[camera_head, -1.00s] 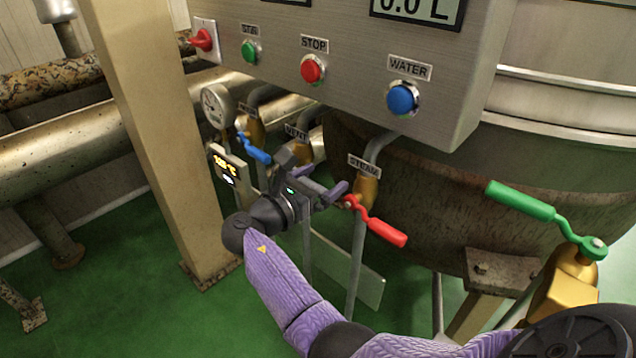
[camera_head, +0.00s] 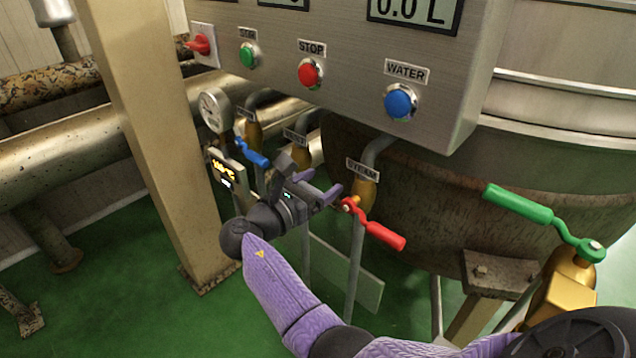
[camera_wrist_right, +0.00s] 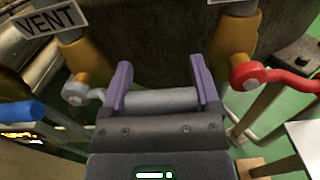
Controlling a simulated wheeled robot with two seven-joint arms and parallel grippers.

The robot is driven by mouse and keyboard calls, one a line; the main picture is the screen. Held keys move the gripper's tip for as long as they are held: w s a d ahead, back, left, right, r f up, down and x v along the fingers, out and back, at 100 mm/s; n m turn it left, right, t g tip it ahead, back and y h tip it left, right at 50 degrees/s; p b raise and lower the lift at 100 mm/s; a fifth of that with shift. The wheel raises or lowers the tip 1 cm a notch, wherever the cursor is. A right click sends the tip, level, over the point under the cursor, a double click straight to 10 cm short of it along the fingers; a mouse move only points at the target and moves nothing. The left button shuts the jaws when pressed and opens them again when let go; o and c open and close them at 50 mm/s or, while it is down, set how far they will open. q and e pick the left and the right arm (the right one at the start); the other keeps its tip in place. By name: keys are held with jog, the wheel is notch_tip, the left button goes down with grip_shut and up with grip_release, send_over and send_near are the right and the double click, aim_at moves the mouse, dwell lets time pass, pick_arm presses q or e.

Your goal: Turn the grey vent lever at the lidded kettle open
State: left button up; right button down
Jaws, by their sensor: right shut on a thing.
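The grey vent lever (camera_wrist_right: 160,99) shows in the right wrist view, its bolt on the brass vent valve (camera_wrist_right: 84,62) at the left and its handle running sideways to the right. My right gripper (camera_wrist_right: 162,82) is shut on the grey handle, with purple fingers at either side of it. In the head view the right gripper (camera_head: 322,187) is below the vent valve (camera_head: 301,152) and hides the lever. The lidded kettle (camera_head: 420,180) stands behind and to the right. My left gripper is not in view.
The red steam lever (camera_head: 382,234) is close to the right of my gripper, and a blue lever (camera_head: 252,152) is to its left. The control box (camera_head: 350,60) overhangs above. A green lever (camera_head: 520,204) is at the right. A beige post (camera_head: 150,130) stands at the left.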

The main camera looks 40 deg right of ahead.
notch_tip(320, 180, down, 2)
jog(key=shift+f+m+b, duration=0.1)
jog(key=shift+m+b, duration=0.3)
jog(key=shift+m, duration=0.8)
jog(key=f+m+b, duration=0.1)
jog(key=m, duration=0.1)
jog(key=w+f+m+b, duration=0.1)
jog(key=m, duration=0.1)
jog(key=shift+a+f, duration=0.1)
jog(key=shift+f, duration=0.1)
grip_release()
jog(key=a+p, duration=0.2)
jog(key=a, duration=0.8)
jog(key=shift+s, duration=0.35)
